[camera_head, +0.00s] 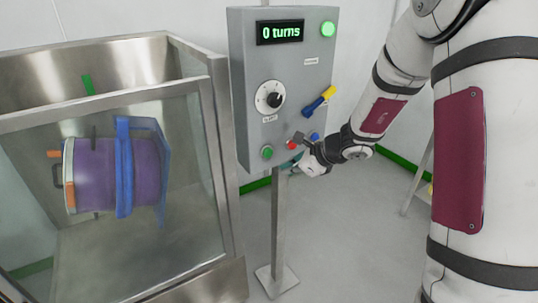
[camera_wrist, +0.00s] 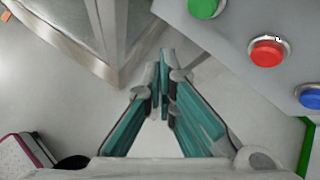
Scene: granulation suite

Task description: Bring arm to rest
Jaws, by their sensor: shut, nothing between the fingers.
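My gripper (camera_wrist: 164,75) is shut and empty, its teal fingers together in the wrist view. In the head view my gripper (camera_head: 288,168) is small and partly hidden, at the lower edge of the grey control box (camera_head: 285,75). The box carries a green button (camera_head: 267,152), a red button (camera_head: 291,145) and a blue button (camera_head: 314,137) along its lower part. In the wrist view the green button (camera_wrist: 204,6), red button (camera_wrist: 267,52) and blue button (camera_wrist: 310,97) lie to the right of the fingertips, apart from them.
A steel enclosure with a clear front (camera_head: 215,150) stands left of the box, with a purple drum (camera_head: 100,175) inside. The box's display (camera_head: 280,32) reads "0 turns" beside a lit green lamp (camera_head: 328,29). A pole (camera_head: 278,235) supports the box.

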